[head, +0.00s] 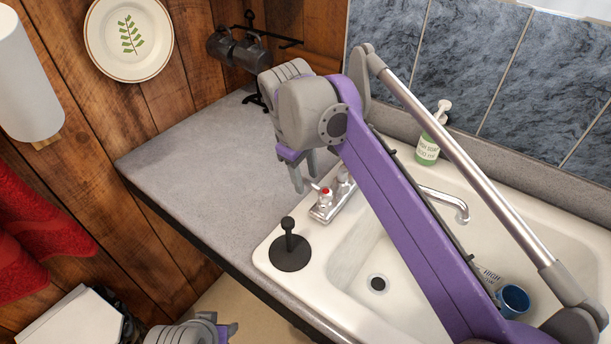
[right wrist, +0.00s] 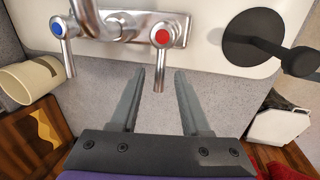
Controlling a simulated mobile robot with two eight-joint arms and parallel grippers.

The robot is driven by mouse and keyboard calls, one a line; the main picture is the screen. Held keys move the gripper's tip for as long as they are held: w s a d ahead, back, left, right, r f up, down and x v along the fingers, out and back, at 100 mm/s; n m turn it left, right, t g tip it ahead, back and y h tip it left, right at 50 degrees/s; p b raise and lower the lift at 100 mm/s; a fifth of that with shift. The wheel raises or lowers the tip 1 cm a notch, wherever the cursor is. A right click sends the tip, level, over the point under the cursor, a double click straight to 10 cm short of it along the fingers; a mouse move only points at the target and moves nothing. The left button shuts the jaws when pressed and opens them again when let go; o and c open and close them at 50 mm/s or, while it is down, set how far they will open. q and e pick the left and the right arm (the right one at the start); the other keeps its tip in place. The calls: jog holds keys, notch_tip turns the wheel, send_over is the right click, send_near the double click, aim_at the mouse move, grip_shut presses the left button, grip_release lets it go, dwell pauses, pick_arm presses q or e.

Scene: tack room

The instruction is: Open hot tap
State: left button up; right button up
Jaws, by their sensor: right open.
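The hot tap (right wrist: 161,62), with a red cap and a metal lever, sits on the faucet base in the right wrist view. It also shows in the head view (head: 326,193) at the sink's back left. My right gripper (head: 303,179) is open just left of it. In the right wrist view, the lever appears between the two open fingers, with no clear contact. The blue-capped cold tap (right wrist: 60,35) is at the other end of the base, partly hidden in the head view by my arm. My left gripper (head: 205,331) is partly in view at the bottom; its fingers are unclear.
The white sink (head: 357,254) holds a blue mug (head: 513,300). A black plunger-like object (head: 291,254) stands on its left rim. A green soap bottle (head: 429,142) stands behind. A mug rack (head: 254,97) is at the back. The grey counter (head: 200,165) is mostly clear.

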jog(key=shift+c, duration=0.3)
grip_shut()
dwell(1.2)
